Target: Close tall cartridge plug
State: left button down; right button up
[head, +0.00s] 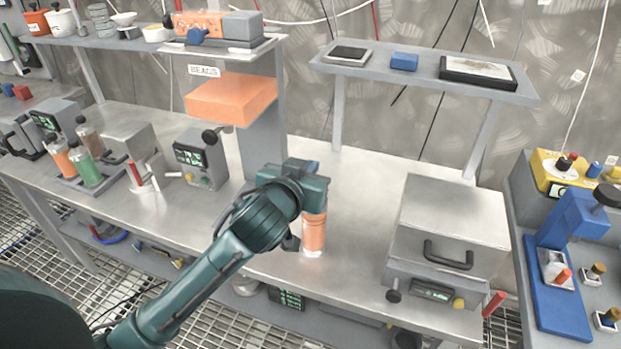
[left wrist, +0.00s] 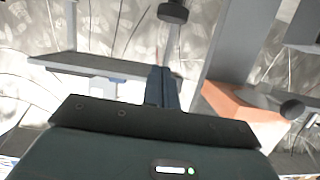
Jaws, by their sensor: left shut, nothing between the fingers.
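The tall cartridge (head: 314,232), an orange cylinder with a clear lower end, stands upright on the steel bench. My left gripper (head: 308,178) is over its upper part and hides its top, so I cannot tell how its plug sits. A small blue patch shows behind the gripper; I cannot tell what it belongs to. In the left wrist view my left fingers (left wrist: 162,80) are together with nothing between them. The cartridge cannot be made out there. A dark round knob (left wrist: 173,12) shows beyond the fingertips. My right gripper is in neither view.
An orange block (head: 232,98) hangs under the BEADS shelf, left of my gripper; it also shows in the left wrist view (left wrist: 240,103). A steel box with a handle (head: 450,225) stands to the right. A display unit (head: 202,158) stands left. Bench between is clear.

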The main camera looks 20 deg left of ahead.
pick_arm(q)
jog(key=w+f, duration=0.2)
jog(key=f, duration=0.1)
jog(key=shift+f, duration=0.85)
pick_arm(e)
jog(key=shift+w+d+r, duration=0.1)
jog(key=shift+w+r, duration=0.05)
pick_arm(q)
notch_tip(320, 180, down, 2)
jog(key=shift+s+f+b, duration=0.1)
jog(key=shift+f+b, duration=0.05)
jog(key=shift+b, duration=0.45)
jog(key=shift+f, duration=0.1)
